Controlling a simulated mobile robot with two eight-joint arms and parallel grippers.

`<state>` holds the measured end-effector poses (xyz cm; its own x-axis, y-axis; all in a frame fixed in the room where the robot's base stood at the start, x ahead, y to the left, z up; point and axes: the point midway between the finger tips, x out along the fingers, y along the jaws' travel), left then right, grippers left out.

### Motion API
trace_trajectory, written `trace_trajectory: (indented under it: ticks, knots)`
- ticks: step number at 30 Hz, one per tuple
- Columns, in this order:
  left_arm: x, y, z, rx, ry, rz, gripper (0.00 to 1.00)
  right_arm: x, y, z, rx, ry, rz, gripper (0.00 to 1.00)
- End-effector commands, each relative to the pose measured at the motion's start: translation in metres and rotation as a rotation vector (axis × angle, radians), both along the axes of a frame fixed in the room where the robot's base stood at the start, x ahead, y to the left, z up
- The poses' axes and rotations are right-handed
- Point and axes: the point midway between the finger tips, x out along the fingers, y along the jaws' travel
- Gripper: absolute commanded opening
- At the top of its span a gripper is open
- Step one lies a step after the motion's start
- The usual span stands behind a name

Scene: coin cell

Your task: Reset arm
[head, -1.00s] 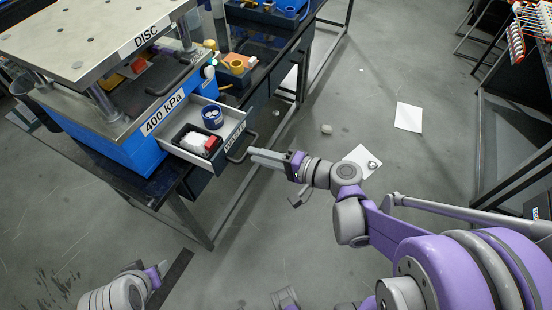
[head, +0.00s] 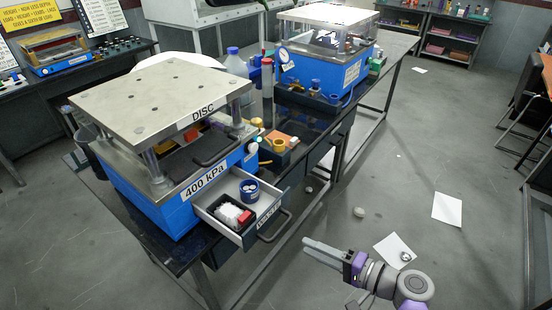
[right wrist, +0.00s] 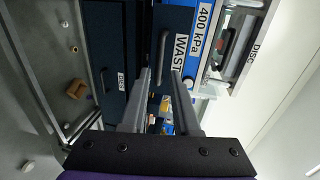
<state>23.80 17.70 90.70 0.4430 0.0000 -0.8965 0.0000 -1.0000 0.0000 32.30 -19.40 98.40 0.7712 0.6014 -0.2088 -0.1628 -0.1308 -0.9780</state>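My right gripper (head: 324,252) is in the lower middle of the head view, in front of and to the right of the pulled-out drawer's handle (head: 275,226). In the right wrist view its two fingers (right wrist: 162,72) stand apart with a gap between them and nothing held. A drawer handle (right wrist: 163,55) shows beyond the fingertips, not gripped. The open drawer (head: 215,190) holds a black tray (head: 233,214) with white and red items and a blue round container (head: 249,190). My left gripper is not in view.
The blue press marked DISC and 400 kPa (head: 140,198) stands on the dark bench. A second blue press (head: 318,78) stands farther back. White sheets (head: 447,208) and small round objects (head: 359,212) lie on the floor. The floor to the right is mostly clear.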

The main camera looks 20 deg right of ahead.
Motion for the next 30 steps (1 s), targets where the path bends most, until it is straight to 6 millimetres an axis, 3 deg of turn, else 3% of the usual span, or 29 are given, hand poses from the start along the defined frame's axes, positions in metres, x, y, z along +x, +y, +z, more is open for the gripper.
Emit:
trace_trajectory:
  ticks: [4,8,14,18,22,30]
  knots:
    - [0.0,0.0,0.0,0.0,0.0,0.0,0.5,-0.001,0.004,-0.003,-0.018,0.015,0.009,0.3]
    - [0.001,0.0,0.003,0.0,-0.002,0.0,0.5,-0.007,0.024,-0.021,-0.136,0.098,0.066,0.3]
    - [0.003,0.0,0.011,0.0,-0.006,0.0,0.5,-0.041,0.051,-0.063,-0.555,0.269,0.225,0.3]
    - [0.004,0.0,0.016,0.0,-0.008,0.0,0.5,-0.065,0.045,-0.073,-0.892,0.304,0.327,0.3]
    - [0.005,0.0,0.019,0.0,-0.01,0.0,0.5,-0.076,0.033,-0.068,-1.152,0.28,0.393,0.3]
    - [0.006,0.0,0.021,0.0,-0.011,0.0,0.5,-0.079,0.018,-0.055,-1.376,0.232,0.437,0.3]
